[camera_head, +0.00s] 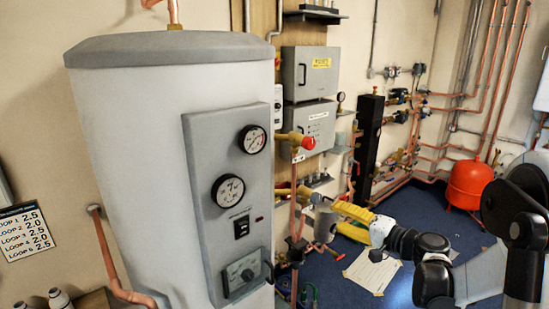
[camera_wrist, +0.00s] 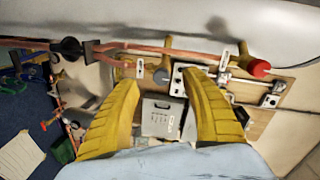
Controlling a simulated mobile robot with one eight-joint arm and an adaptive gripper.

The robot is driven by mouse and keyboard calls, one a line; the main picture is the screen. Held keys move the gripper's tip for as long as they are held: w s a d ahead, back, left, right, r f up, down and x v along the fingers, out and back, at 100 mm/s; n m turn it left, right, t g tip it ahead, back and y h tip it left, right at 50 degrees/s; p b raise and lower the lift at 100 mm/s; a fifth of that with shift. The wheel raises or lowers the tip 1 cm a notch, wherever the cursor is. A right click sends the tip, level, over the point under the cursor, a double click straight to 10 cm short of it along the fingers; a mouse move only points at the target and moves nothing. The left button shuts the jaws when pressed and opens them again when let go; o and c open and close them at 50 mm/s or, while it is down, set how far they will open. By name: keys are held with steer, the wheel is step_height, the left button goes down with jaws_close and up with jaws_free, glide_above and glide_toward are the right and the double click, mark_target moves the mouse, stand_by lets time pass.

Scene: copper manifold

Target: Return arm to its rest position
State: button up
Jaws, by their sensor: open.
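My gripper (camera_head: 352,211) shows in the camera_head view with its yellow fingers stretched left, in front of the pipework right of the large grey tank. In the camera_wrist view my gripper (camera_wrist: 165,115) has its two yellow ridged fingers spread apart with nothing between them. Beyond the fingers are a copper pipe (camera_wrist: 150,50) and a grey box (camera_wrist: 162,118) on a wooden board. My arm comes in from the right edge of the camera_head view. I cannot tell how far the fingertips are from the pipes.
A grey tank (camera_head: 150,150) with gauges fills the left. Grey control boxes (camera_head: 310,72) hang on the wall behind. A black manifold block (camera_head: 368,148) and copper pipes are at the back. A red vessel (camera_head: 468,182) stands at the right. A paper sheet (camera_head: 372,268) lies on the blue floor.

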steer(key=s+a+r+n+g+h, duration=0.1)
steer(key=s+a+n+g+h, duration=0.2)
steer(key=s, duration=0.4)
steer(key=s+a+n+g+h, duration=0.1)
steer(key=s+a+g, duration=0.1)
steer(key=s+a, duration=0.5)
steer(key=s+d+f+n+h, duration=0.1)
steer(key=s+d+h, duration=0.1)
steer(key=s, duration=0.6)
steer(key=s+d+f+n+g+h, duration=0.1)
steer(key=s+d+n+h, duration=0.1)
steer(key=s, duration=0.6)
steer(key=shift+s+d+h, duration=0.4)
steer(key=shift+d+h, duration=0.4)
steer(key=shift+h, duration=0.2)
steer(key=shift+f, duration=0.1)
